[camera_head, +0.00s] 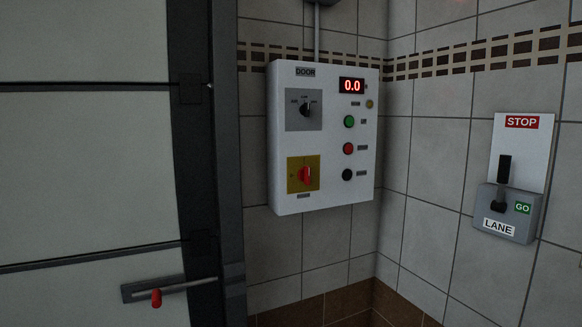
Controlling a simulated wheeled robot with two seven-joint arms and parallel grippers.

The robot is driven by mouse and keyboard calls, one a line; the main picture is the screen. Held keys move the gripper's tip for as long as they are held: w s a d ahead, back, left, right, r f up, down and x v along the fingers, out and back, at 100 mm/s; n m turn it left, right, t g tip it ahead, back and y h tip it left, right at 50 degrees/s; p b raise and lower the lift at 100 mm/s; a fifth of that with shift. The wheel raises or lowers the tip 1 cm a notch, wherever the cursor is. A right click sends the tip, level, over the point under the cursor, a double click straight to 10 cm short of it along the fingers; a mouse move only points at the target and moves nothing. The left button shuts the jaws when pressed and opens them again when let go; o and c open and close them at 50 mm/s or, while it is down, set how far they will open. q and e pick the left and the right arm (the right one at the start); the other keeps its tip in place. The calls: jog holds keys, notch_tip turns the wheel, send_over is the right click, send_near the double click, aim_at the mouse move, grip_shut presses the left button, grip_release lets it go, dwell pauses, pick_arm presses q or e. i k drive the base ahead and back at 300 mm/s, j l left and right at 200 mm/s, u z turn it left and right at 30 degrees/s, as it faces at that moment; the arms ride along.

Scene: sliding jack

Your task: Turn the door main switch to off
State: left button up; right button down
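A white door control box (330,190) labelled DOOR hangs on the tiled wall in the middle of the head view. Its main switch, a red rotary handle (305,175) on a yellow plate (293,184), is at the lower left of the box. The red handle looks roughly upright; its small labels are too small to read. Above it is a black selector knob (306,109) on a grey plate. A red display (352,86) reads 0.0. Neither of my grippers shows in this view.
Green (349,121), red (348,148) and black (347,174) buttons line the box's right side. A STOP/GO LANE lever (503,172) is on the right wall. A panelled door (85,180) with a red-handled sliding bolt (157,298) stands left. Space before the box looks clear.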

aim_at(304, 173)
jog(key=i+u, duration=0.15)
jog(key=i, duration=0.35)
jog(key=i+l+u, duration=0.15)
jog(key=i, duration=0.4)
jog(key=i+l+u, duration=0.15)
jog(key=i, duration=0.35)
